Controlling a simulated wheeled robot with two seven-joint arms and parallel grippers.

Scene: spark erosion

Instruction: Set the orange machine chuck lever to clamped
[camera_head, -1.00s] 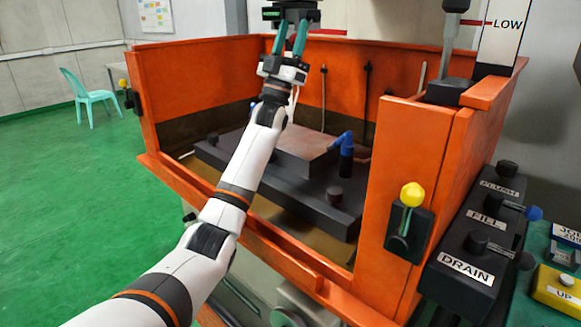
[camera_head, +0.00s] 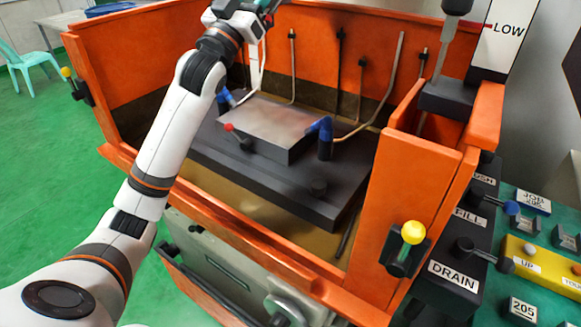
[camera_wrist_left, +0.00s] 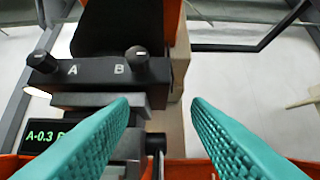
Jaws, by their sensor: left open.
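The orange machine's tank (camera_head: 310,65) holds a dark block with a grey top (camera_head: 275,122). A short lever with a red tip (camera_head: 229,127) sits on the block's front left side; I cannot tell for certain that it is the chuck lever, or its setting. My left gripper (camera_head: 268,6) is above the tank's back wall, partly cut off by the top edge of the head view. In the left wrist view its teal fingers (camera_wrist_left: 160,115) are wide apart with nothing between them. Beyond them is a dark unit with knobs A and B (camera_wrist_left: 100,70). My right gripper is not in view.
Blue clamps (camera_head: 323,137) stand beside the block, and thin pipes (camera_head: 385,85) rise along the back wall. A yellow-knobbed lever (camera_head: 412,235) is on the front right wall. The DRAIN panel (camera_head: 452,275) stands to the right.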

